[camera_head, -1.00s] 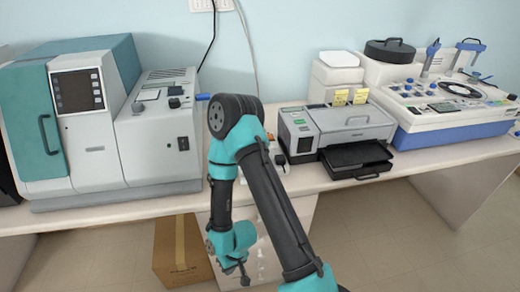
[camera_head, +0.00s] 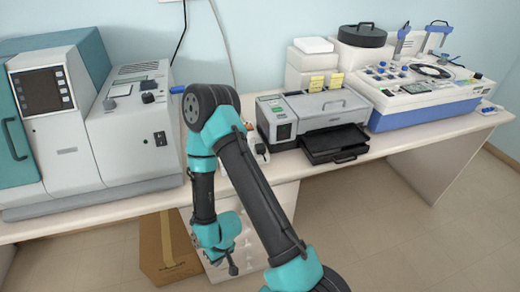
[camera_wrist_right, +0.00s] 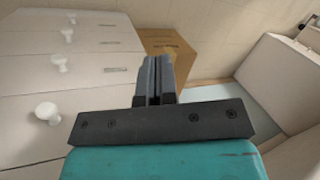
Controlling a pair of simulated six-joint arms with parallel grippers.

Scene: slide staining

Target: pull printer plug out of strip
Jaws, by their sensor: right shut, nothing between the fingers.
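The printer (camera_head: 320,112) is a grey and black machine on the bench, with its dark output tray pulled out at the front. A small part of what looks like the power strip (camera_head: 259,152) shows just left of the printer, mostly hidden behind my right arm. I cannot make out the printer plug. My right gripper (camera_head: 233,268) hangs below the bench edge in front of the drawers. In the right wrist view the right gripper (camera_wrist_right: 157,78) is shut and empty, pointing down past the drawer fronts. My left gripper is in neither view.
A large teal and grey machine (camera_head: 130,130) fills the left of the bench. A white and blue instrument (camera_head: 425,95) stands at the right. A cardboard box (camera_head: 168,245) sits on the floor beside the white drawers (camera_wrist_right: 75,70). Open floor lies at the right.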

